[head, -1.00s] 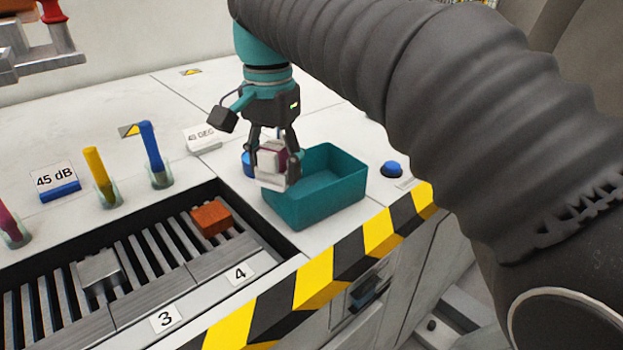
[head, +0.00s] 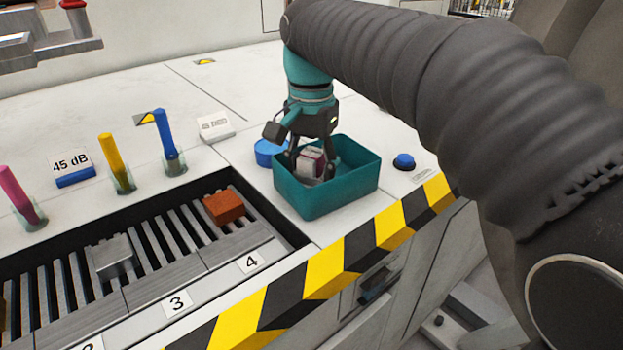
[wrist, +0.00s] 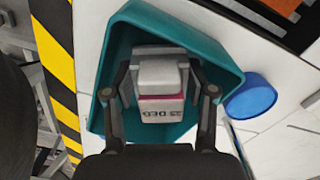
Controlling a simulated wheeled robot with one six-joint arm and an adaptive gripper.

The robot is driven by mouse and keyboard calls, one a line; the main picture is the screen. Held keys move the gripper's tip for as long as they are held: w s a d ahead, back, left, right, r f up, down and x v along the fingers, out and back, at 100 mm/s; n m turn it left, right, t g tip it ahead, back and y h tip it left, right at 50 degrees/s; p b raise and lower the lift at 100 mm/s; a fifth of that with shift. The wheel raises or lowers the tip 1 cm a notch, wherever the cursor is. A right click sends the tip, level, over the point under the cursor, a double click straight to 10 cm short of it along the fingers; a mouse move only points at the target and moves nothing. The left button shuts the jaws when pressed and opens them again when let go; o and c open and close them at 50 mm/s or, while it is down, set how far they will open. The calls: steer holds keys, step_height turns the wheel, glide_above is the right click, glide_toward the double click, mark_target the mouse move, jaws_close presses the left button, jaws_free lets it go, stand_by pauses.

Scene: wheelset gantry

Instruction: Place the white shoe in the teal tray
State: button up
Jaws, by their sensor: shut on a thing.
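The white shoe (head: 311,162) is a small white block with a dark pink band. In the wrist view the white shoe (wrist: 160,88) sits between both fingers, with dark lettering on its near face. My gripper (head: 315,165) is shut on it, and the fingers reach down inside the teal tray (head: 325,203). In the wrist view the teal tray (wrist: 113,60) surrounds the shoe. The tray's front wall hides the shoe's lower part in the head view, so I cannot tell whether it touches the tray floor.
A blue round container (head: 268,152) stands just behind the tray's left side. A blue button (head: 403,161) is to its right. A slotted rack with a rust-red block (head: 224,207) lies to the left. The striped yellow-black edge (head: 375,237) runs along the front.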

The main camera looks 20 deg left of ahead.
mark_target(312, 153)
steer(key=shift+f, duration=1.1)
steer(key=shift+f, duration=0.1)
steer(key=o, duration=1)
step_height(312, 153, up, 7)
steer(key=shift+r, duration=0.35)
